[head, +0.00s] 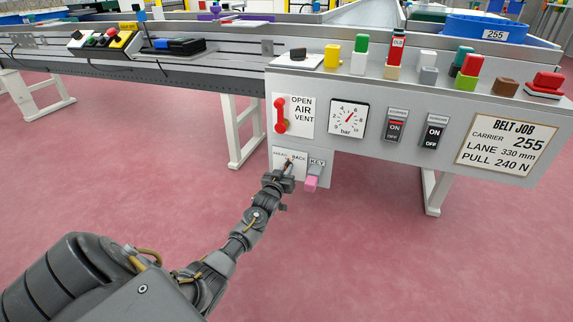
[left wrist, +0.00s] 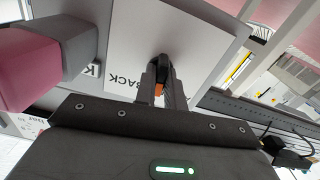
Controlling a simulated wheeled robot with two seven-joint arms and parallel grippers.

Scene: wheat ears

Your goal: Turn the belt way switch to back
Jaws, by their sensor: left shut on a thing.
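The belt way switch plate (head: 280,155), lettered AHEAD and BACK, is on the lower panel of the grey machine front. My left gripper (head: 288,168) reaches it from below and is shut on the switch's knob. In the left wrist view the fingers (left wrist: 162,88) close around the black and orange switch knob (left wrist: 160,70), with the word BACK beside it on the white plate (left wrist: 150,35). In the head view the gripper partly covers the knob, and its exact setting is hard to tell. My right gripper is not in view.
A grey key block with a pink end (head: 312,182) sticks out just right of the switch, close to my gripper. Above are a red vent lever (head: 281,115), a gauge (head: 348,117) and two ON/OFF switches (head: 395,125). The floor below is clear.

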